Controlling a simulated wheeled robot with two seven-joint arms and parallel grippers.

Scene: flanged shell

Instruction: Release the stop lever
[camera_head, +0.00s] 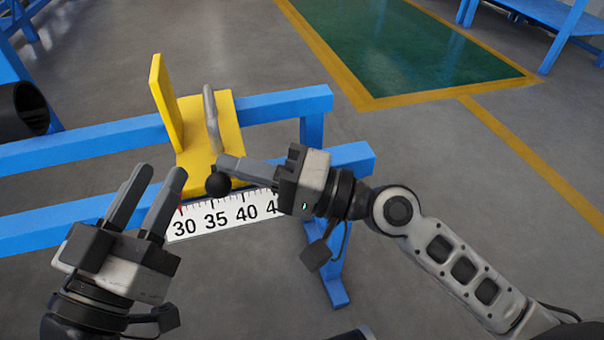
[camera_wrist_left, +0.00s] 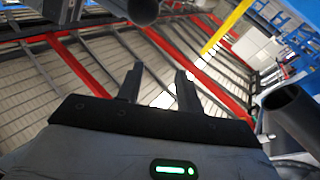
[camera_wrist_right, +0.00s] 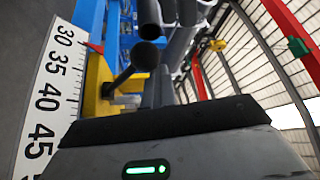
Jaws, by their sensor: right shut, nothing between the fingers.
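The stop lever (camera_head: 211,120) is a bent grey rod with a black ball knob (camera_head: 218,185), on a yellow stop bracket (camera_head: 193,150) with an upright plate. The bracket sits on the blue rails. My right gripper (camera_head: 224,161) is shut and empty, its fingers pointing left just above the knob and across the lower rod. I cannot tell whether they touch. In the right wrist view the yellow bracket (camera_wrist_right: 98,88) is just left of the shut fingers (camera_wrist_right: 165,88). My left gripper (camera_head: 161,176) is open and empty, left of the lever and nearer me; its spread fingers (camera_wrist_left: 160,75) show in the left wrist view.
A white scale (camera_head: 225,214) with black numbers runs along the front blue rail (camera_head: 60,222); it also shows in the right wrist view (camera_wrist_right: 45,100). A rear blue rail (camera_head: 85,143) runs behind. A dark tube end (camera_head: 24,108) is at far left. Floor right of the rails is open.

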